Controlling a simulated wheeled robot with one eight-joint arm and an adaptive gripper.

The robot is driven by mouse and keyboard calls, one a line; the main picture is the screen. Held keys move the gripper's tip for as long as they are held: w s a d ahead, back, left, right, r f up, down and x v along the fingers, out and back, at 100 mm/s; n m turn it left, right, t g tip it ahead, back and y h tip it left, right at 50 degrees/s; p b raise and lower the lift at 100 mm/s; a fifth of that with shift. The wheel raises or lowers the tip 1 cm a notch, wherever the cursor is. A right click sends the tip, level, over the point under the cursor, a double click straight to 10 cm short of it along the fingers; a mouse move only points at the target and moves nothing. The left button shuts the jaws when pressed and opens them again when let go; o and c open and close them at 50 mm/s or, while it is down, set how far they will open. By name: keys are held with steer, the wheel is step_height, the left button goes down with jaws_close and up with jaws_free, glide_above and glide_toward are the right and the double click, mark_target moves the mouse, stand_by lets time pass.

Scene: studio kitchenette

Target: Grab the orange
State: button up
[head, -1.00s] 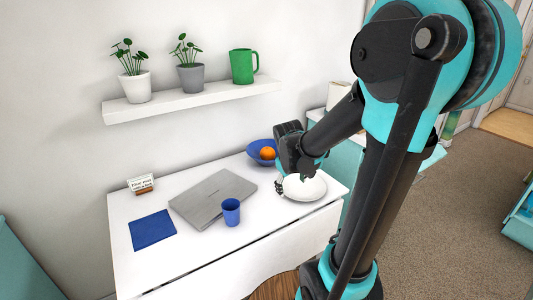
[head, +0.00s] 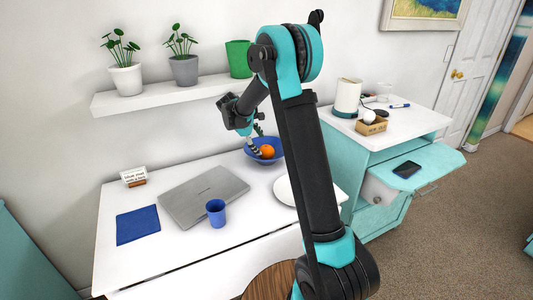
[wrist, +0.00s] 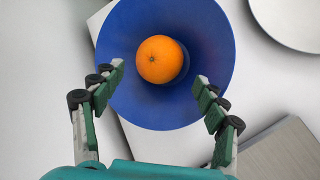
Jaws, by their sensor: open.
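The orange (wrist: 160,59) sits inside a blue bowl (wrist: 205,100). In the head view the orange (head: 267,151) and the blue bowl (head: 279,158) are at the back of the white table, near the wall. My gripper (wrist: 160,78) is open and empty, seen from above the bowl in the wrist view. Its two fingers lie to the left and right of the bowl's near part, with the orange between and a little beyond their tips. In the head view my gripper (head: 255,142) is above the bowl's left side; its height over the orange is hard to tell.
A white plate (head: 286,191) lies right of the bowl, partly hidden by my arm. A grey laptop (head: 204,196), blue cup (head: 216,212) and blue cloth (head: 138,225) are on the table.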

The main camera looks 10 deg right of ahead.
mark_target(263, 148)
steer(key=x, duration=0.7)
steer(key=shift+w+a, duration=0.15)
steer(key=shift+a, duration=0.05)
steer(key=c, duration=1.1)
